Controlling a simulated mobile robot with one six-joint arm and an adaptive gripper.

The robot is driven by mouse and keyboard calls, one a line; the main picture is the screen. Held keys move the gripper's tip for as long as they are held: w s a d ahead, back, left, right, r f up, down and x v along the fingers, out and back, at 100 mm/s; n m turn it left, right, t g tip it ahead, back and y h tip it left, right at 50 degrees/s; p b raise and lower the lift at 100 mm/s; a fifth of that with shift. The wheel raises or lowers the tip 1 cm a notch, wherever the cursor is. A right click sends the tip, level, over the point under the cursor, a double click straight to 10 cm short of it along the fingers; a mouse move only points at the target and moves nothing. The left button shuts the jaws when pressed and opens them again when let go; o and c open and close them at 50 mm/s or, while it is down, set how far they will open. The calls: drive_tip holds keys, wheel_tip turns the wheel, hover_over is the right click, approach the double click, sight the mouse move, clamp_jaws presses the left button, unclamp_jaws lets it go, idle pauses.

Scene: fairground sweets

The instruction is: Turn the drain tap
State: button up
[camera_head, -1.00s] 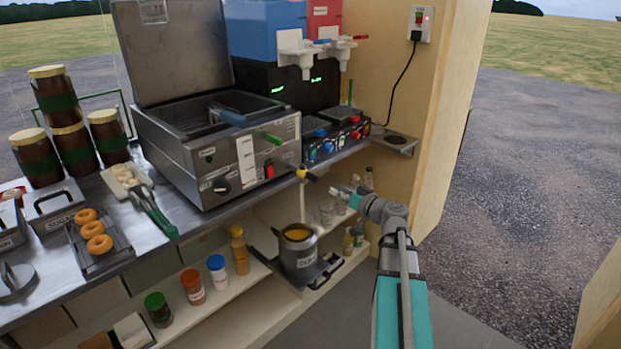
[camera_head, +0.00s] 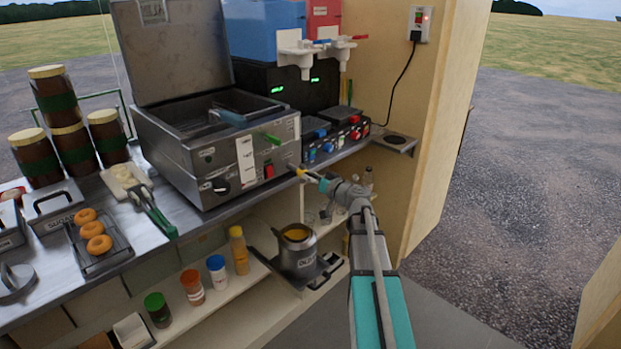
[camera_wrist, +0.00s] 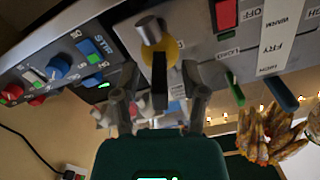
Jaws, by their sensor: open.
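The drain tap (camera_head: 296,170) sticks out of the lower right front of the steel fryer (camera_head: 200,160). In the wrist view the tap has a yellow body (camera_wrist: 160,54), a metal spout end and a black lever (camera_wrist: 159,85). My gripper (camera_head: 322,181) is at the tap. In the wrist view my gripper (camera_wrist: 160,72) is open, with one finger on each side of the black lever. Small gaps seem to show between lever and fingers; I cannot tell whether either touches. A metal pot (camera_head: 298,262) with yellow contents stands below the tap.
The pot stands on a dark pull-out tray (camera_head: 325,277) at shelf height. A control box with coloured knobs (camera_head: 335,138) sits right of the fryer. Several bottles stand on the shelf (camera_head: 205,303). Doughnuts (camera_head: 95,235) lie on a tray at left.

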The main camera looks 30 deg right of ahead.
clamp_jaws()
drive_tip(key=shift+a, duration=0.2)
drive_tip(key=shift+d, duration=0.15)
